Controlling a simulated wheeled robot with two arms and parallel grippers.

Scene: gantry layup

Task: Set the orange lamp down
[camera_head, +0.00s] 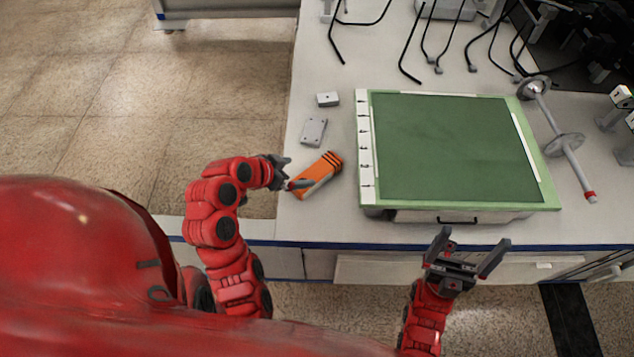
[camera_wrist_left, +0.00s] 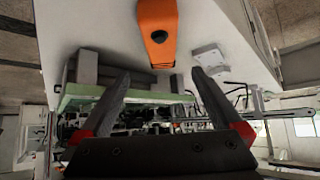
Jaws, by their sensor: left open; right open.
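The orange lamp (camera_head: 327,164) lies on the pale worktop, left of the green mat. It has dark bands at its far end. My left gripper (camera_head: 298,173) is open at the lamp's near left side, and one finger overlaps the lamp in the head view. In the left wrist view the lamp (camera_wrist_left: 157,30) shows beyond the spread fingertips (camera_wrist_left: 160,72), with nothing held between them. Whether a finger touches the lamp is unclear. My right gripper (camera_head: 468,258) is open and empty, in front of the bench's front edge.
The green mat (camera_head: 450,150) on a light board fills the middle of the bench. A grey plate (camera_head: 314,131) and a small white box (camera_head: 328,99) lie behind the lamp. A rod with discs (camera_head: 566,148) lies at the right. Black hooked rods (camera_head: 410,50) stand at the back.

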